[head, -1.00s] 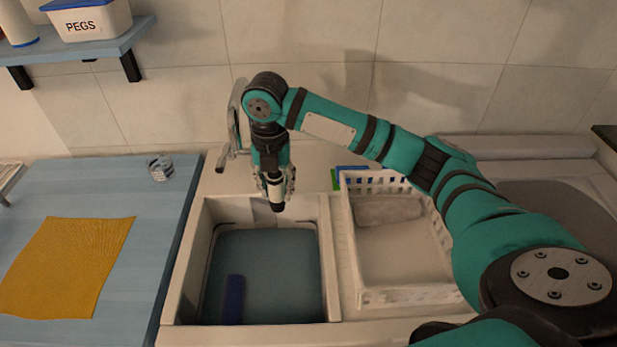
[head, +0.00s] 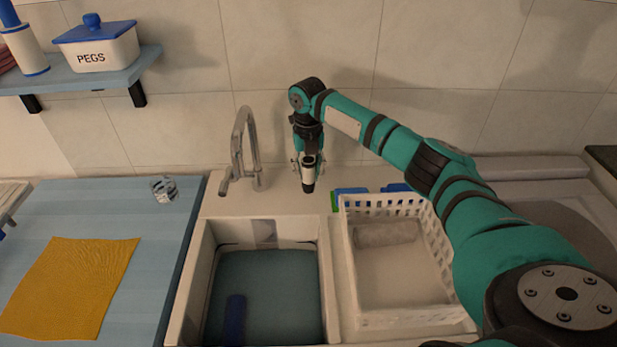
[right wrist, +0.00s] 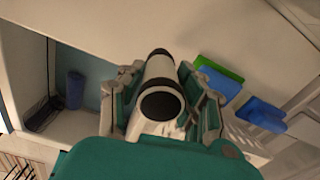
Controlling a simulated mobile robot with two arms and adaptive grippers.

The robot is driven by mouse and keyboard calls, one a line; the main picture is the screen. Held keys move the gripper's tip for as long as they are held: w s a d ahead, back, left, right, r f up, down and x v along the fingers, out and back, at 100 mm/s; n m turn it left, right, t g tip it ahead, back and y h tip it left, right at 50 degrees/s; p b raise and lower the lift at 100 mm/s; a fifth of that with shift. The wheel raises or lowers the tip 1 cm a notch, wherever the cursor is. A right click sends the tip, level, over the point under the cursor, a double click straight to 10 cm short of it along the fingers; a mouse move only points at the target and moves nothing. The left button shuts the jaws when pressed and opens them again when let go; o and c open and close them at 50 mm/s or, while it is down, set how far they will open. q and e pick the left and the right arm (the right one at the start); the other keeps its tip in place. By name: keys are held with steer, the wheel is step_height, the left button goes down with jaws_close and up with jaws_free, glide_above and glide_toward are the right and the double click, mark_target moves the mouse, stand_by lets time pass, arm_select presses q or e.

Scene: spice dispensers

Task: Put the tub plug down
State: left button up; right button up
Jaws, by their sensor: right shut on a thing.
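My right gripper (head: 308,170) hangs pointing down over the counter behind the sink, right of the tap. It is shut on the tub plug, a pale cylinder with dark ends, which shows between the fingers in the right wrist view (right wrist: 161,98). In the head view the plug's dark lower end (head: 308,187) sticks out below the fingers. It appears to be above the counter; whether it touches is hard to tell. The sink basin (head: 325,290) holds bluish water and a dark blue object (head: 235,318). My left gripper is not in view.
The tap (head: 250,150) stands left of my gripper. A white basket (head: 410,318) is to the right, with blue and green sponges (head: 350,192) behind it. The counter under the gripper looks clear.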

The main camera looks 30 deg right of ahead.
mark_target(309, 180)
step_height(309, 180, down, 3)
steer(key=shift+r+p, duration=0.1)
steer(key=shift+p, duration=0.6)
steer(key=shift+f, duration=0.35)
steer(key=shift+f, duration=0.15)
steer(key=o, duration=1.1)
step_height(309, 180, up, 12)
steer(key=b, duration=0.3)
steer(key=shift+r, duration=0.2)
